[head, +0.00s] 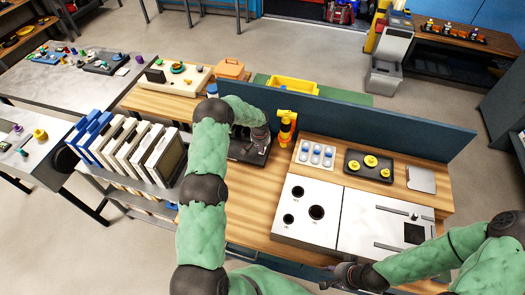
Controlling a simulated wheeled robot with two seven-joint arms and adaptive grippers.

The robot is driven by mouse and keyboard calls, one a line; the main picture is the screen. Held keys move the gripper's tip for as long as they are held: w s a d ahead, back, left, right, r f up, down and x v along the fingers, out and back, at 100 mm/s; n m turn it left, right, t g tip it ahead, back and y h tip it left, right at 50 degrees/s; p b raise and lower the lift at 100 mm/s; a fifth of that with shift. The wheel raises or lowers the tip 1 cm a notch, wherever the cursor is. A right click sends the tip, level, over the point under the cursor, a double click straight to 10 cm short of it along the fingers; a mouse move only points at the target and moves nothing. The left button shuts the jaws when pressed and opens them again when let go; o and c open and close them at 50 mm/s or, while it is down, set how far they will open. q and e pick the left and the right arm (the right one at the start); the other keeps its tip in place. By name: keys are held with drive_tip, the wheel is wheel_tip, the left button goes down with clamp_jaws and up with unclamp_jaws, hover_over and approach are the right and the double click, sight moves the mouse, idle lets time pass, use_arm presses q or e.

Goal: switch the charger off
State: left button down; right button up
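A black, flat unit that looks like the charger (236,152) sits on the wooden bench, largely covered by my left arm and hand. Its switch cannot be made out. My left gripper (260,143) is down at the unit's right part; whether it touches is not clear, and its fingers are too small and dark to read. A yellow-orange tool (286,128) stands upright just to the right of it. My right gripper (330,279) is low at the bench's front edge, far from the unit; its finger opening cannot be made out.
A white panel with round holes (303,220), a white slotted panel (375,228), a tray of blue-white pieces (316,154) and a black tray with yellow parts (369,166) lie to the right. A blue divider (400,135) runs behind. A rack of panels (128,138) stands left.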

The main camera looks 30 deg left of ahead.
use_arm(q)
drive_tip(key=shift+f, duration=0.2)
drive_tip(key=shift+r+p, duration=0.9)
drive_tip(key=shift+r, duration=2.65)
